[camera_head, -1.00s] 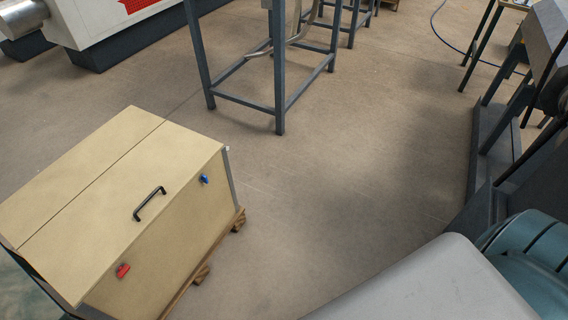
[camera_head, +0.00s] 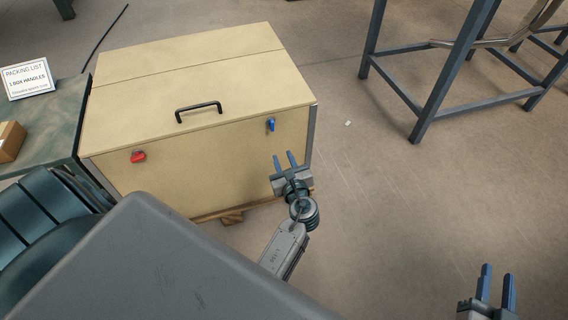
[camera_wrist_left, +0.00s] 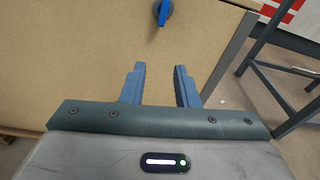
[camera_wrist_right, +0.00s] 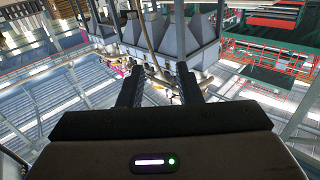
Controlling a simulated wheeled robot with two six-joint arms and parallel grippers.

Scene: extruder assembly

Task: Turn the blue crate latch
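The blue latch (camera_head: 271,125) sits on the front face of the wooden crate (camera_head: 215,155), near its right upper corner. It also shows in the left wrist view (camera_wrist_left: 162,13), top centre, pointing roughly up and down. My left gripper (camera_head: 286,160) is open and empty, in front of the crate and below the latch, apart from it. In the left wrist view its two fingers (camera_wrist_left: 160,82) point toward the crate face. My right gripper (camera_head: 497,285) is open and empty at the bottom right, away from the crate; its fingers show in the right wrist view (camera_wrist_right: 160,85).
A red latch (camera_head: 138,156) is on the crate's left front and a black handle (camera_head: 198,109) on its lid. A table (camera_head: 62,105) with a packing-list sign (camera_head: 27,80) and a carton (camera_head: 10,141) stands left.

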